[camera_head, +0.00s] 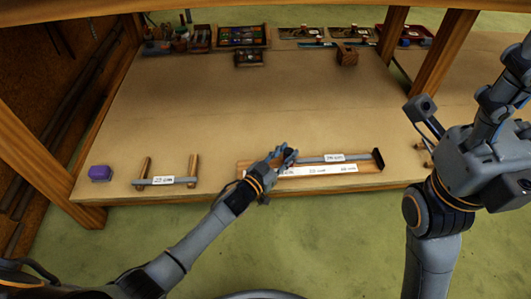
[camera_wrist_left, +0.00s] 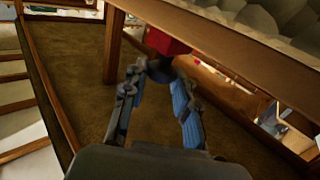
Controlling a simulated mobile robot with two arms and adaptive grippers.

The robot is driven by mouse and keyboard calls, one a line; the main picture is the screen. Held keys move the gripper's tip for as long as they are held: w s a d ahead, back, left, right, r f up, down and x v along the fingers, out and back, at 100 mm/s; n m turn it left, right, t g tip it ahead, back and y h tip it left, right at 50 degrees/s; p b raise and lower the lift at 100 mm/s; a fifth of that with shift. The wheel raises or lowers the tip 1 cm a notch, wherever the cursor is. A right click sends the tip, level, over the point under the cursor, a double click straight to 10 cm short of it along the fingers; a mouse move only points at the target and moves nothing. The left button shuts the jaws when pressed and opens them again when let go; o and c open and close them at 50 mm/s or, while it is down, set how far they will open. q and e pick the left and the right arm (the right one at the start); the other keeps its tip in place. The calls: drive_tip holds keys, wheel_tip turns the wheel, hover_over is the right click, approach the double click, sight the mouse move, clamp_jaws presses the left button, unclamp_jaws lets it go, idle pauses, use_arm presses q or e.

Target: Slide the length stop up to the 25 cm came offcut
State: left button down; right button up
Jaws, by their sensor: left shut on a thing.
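A wooden gauge board (camera_head: 335,174) with a white marked scale lies along the bench's front edge. A grey came offcut (camera_head: 310,160) with a white label lies along it, its right end near a black upright end piece (camera_head: 377,159). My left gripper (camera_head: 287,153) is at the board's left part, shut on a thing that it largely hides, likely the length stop. In the left wrist view, a red block with a dark base (camera_wrist_left: 165,42) shows at the fingertips (camera_wrist_left: 160,85). My right gripper (camera_head: 474,82) is raised at the right, fingers spread and empty.
Another labelled came (camera_head: 165,181) rests across two wooden bars, left of the board. A purple block (camera_head: 100,173) sits at the bench's left front corner. Trays and small boxes (camera_head: 240,37) line the back. The middle of the bench (camera_head: 250,105) is clear.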

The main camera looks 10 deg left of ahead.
use_arm(q)
drive_tip(key=shift+w+d, duration=0.15)
drive_tip(key=shift+d, duration=0.4)
drive_tip(key=shift+w+d, duration=0.15)
drive_tip(key=shift+d, duration=0.55)
drive_tip(key=c, duration=1)
unclamp_jaws()
drive_tip(key=shift+w+d, duration=0.1)
drive_tip(key=shift+s+a, duration=0.35)
drive_tip(key=shift+s, duration=0.15)
drive_tip(key=v, duration=1)
drive_tip(key=shift+s+a, duration=0.15)
drive_tip(key=shift+s, duration=0.25)
